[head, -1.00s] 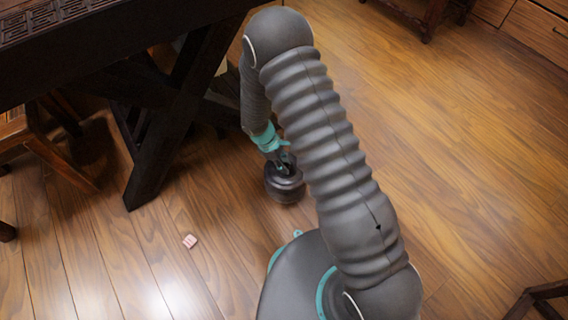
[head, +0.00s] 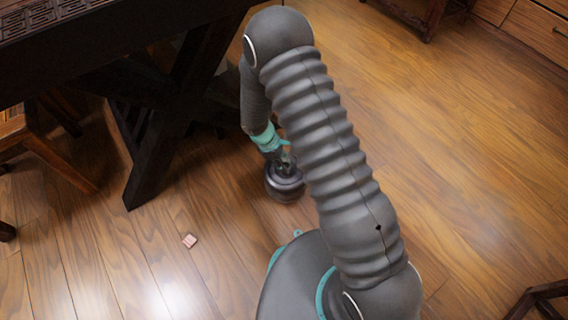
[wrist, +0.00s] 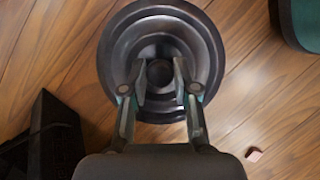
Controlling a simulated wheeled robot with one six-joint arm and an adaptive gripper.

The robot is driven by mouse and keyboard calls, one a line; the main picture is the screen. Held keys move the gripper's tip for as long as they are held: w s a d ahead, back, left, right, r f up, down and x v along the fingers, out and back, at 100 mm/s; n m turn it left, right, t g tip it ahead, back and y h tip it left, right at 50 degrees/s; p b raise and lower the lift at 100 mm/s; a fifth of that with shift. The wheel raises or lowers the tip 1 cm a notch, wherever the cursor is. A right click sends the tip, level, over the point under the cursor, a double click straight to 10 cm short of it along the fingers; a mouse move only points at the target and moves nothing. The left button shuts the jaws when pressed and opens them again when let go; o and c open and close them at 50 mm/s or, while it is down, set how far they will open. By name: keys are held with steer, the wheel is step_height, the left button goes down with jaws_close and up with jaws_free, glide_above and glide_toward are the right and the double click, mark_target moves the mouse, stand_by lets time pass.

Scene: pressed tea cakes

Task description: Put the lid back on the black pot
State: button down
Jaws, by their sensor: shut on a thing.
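The black pot (head: 285,192) stands on the wooden floor near my base, to the right of the dark table's crossed legs. In the wrist view the pot (wrist: 166,132) is seen from above, mostly covered by its dark, round, ringed lid (wrist: 160,28). My gripper (wrist: 161,80) is shut on the lid, with its two fingers on either side of the central knob. My gripper (head: 284,165) also shows in the head view, just above the pot. I cannot tell whether the lid rests fully on the rim or hangs slightly above it.
A dark table (head: 110,50) with crossed legs stands at the left, beside a wooden stool (head: 40,140). A small pink block (head: 189,241) lies on the floor to the pot's lower left.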

steer(key=shift+c, duration=1.6)
jaws_free()
steer(key=shift+r, duration=0.1)
steer(key=shift+r+p, duration=2.2)
steer(key=shift+r, duration=1.2)
steer(key=shift+c, duration=0.2)
jaws_close()
